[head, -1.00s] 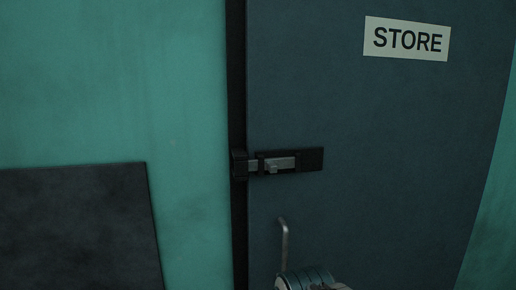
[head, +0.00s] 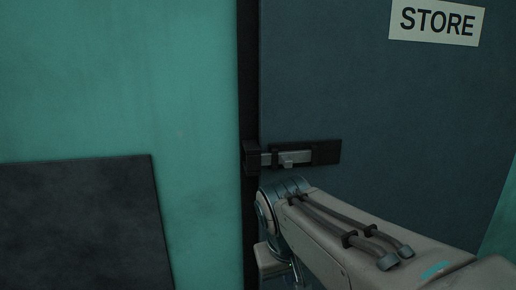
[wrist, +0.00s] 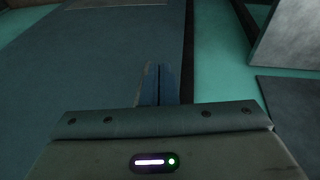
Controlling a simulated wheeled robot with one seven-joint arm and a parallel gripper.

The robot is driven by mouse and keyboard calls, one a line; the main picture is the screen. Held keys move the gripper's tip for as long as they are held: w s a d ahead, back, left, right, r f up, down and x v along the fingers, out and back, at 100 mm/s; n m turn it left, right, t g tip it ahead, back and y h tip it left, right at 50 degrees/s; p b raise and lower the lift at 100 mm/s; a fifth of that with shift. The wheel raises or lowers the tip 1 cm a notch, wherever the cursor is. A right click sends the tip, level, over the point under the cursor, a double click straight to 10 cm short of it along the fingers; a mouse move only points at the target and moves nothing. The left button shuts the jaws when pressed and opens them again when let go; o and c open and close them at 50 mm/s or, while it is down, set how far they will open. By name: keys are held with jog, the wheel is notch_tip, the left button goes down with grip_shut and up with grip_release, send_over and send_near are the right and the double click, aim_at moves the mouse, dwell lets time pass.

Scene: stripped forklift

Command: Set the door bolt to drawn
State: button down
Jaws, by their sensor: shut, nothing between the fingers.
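The door bolt (head: 292,158) is a pale metal bar with a small knob, on a dark backplate on the blue-grey door (head: 400,110). Its left end reaches the dark keeper (head: 250,157) on the door frame. My arm crosses the lower right of the head view, its wrist end just below the bolt. I cannot make out the fingertips there. In the wrist view my gripper (wrist: 158,84) is shut and empty, its two fingers side by side in front of the door surface. The bolt does not show in the wrist view.
A STORE sign (head: 436,21) is on the door's upper part. A teal wall (head: 120,80) lies left of the dark frame strip. A dark panel (head: 75,225) stands at lower left. The door above the bolt is clear.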

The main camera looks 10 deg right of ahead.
aim_at(273, 156)
jog(key=w+a+r+h+p, duration=0.1)
jog(key=w+r, duration=0.3)
jog(key=r, duration=0.4)
jog(key=w+a+r+m+t+h+p, duration=0.1)
jog(key=w+r, duration=0.3)
jog(key=r, duration=0.5)
jog(key=w+a+r+h+p, duration=0.1)
jog(key=w+a+r+p, duration=0.1)
jog(key=r, duration=0.7)
jog(key=shift+w+a+m+t+h+p, duration=0.3)
jog(key=shift+w+h+p, duration=0.15)
jog(key=shift+w, duration=0.7)
jog(key=shift+d, duration=0.1)
jog(key=p+x, duration=0.1)
jog(key=x, duration=0.9)
